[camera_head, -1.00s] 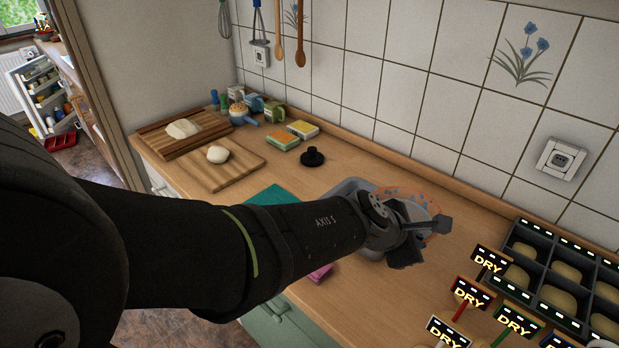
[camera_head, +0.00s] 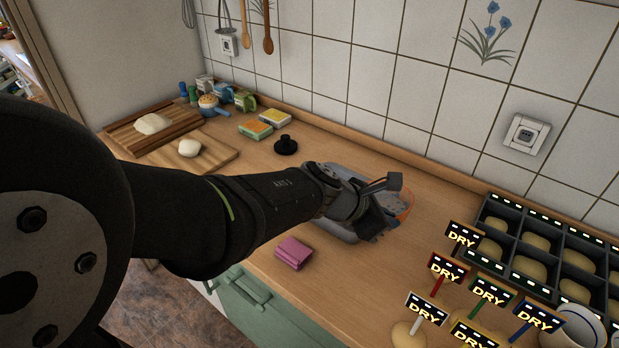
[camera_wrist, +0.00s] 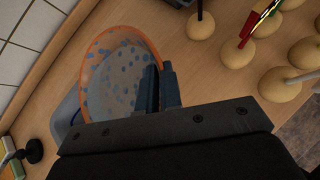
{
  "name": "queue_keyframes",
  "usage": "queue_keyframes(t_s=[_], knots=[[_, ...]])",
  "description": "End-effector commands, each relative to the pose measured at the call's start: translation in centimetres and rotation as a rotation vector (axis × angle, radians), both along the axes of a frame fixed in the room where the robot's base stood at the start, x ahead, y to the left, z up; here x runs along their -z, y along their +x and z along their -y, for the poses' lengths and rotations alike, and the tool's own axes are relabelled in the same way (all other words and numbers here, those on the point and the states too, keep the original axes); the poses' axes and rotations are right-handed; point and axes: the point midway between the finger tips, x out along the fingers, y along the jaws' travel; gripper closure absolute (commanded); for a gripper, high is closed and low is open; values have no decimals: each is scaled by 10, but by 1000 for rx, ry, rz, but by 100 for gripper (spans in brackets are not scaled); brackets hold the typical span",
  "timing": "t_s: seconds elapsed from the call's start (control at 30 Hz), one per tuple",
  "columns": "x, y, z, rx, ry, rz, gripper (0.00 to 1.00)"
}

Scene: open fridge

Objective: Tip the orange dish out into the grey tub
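The orange dish (camera_wrist: 122,75) is a round bowl with an orange rim and a pale inside with blue spots, seen in the wrist view. In the head view, part of its orange rim (camera_head: 408,206) shows behind my gripper. My gripper (camera_wrist: 160,88) is shut on the dish's side wall, with its fingers at the rim. The grey tub (camera_head: 337,227) stands on the counter under and beside my gripper and the dish; its edge also shows in the wrist view (camera_wrist: 66,112). My wrist hides much of the dish and the tub's inside in the head view.
A magenta packet (camera_head: 294,252) lies in front of the tub. A black knob (camera_head: 286,145), sponges (camera_head: 257,129) and cutting boards (camera_head: 190,153) are to the left.

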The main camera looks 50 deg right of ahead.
Motion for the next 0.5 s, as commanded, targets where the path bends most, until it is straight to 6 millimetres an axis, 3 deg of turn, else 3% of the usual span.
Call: queue_keyframes(t_s=[0.27, 0.5], knots=[[-4, 1, 1, 0, 3, -20, 100], [-22, 10, 3, 0, 46, -166, 100]])
